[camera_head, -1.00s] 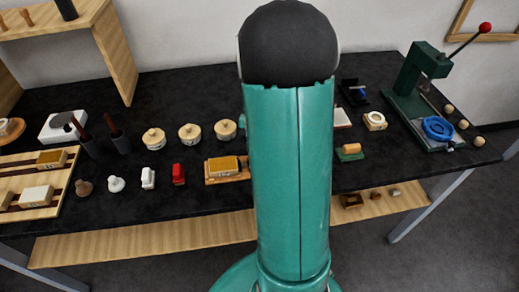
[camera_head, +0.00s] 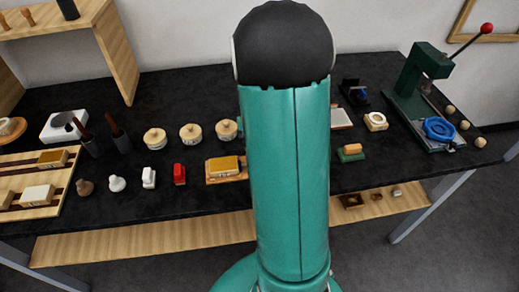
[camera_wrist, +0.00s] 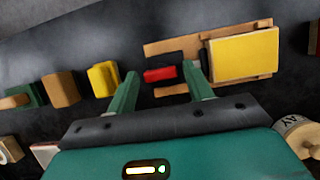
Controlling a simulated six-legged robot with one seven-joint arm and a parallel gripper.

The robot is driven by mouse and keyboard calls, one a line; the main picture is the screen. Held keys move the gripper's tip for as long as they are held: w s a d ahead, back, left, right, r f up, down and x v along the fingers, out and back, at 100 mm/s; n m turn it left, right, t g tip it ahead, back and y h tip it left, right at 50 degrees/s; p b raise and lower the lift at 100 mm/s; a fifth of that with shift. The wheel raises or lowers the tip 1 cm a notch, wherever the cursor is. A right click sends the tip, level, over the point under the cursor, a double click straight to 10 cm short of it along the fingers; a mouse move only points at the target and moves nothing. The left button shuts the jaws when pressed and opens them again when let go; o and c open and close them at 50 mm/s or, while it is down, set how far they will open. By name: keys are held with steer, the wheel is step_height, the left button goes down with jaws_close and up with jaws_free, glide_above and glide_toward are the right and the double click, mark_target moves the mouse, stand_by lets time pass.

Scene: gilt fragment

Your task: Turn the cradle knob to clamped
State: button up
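The cradle (camera_head: 243,178) is a wooden base holding a yellow block (camera_head: 222,166), near the table's front and left of my arm. In the wrist view the cradle (camera_wrist: 170,48) shows with the yellow block (camera_wrist: 245,56) on its right part. A small red bar, apparently the knob (camera_wrist: 159,74), sits at its left end against a dark piece. My gripper (camera_wrist: 160,76) is open, with one green finger on each side of the red bar. Gaps show on both sides; contact cannot be told. In the head view my arm hides the knob and gripper.
In the wrist view a yellow block (camera_wrist: 103,79) and a wooden block (camera_wrist: 62,89) stand just left of my fingers. A round wooden-lidded jar (camera_wrist: 298,133) is at the lower right. In the head view a green press (camera_head: 425,85) stands far right.

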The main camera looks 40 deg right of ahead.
steer(key=shift+o, duration=0.4)
steer(key=v, duration=1.3)
steer(key=shift+w+r, duration=0.15)
steer(key=shift+r, duration=0.15)
steer(key=s+a+r+n+t, duration=0.1)
steer(key=s+a+n+t, duration=0.1)
steer(key=a, duration=0.6)
steer(key=s+a+r+n+t+h, duration=0.1)
steer(key=s+a+t, duration=0.3)
steer(key=a, duration=0.5)
steer(key=s+a+r+n+t+h, duration=0.1)
steer(key=s+a+r+n+t, duration=0.2)
steer(key=a, duration=0.6)
steer(key=shift+s+n, duration=0.4)
steer(key=shift+s, duration=0.05)
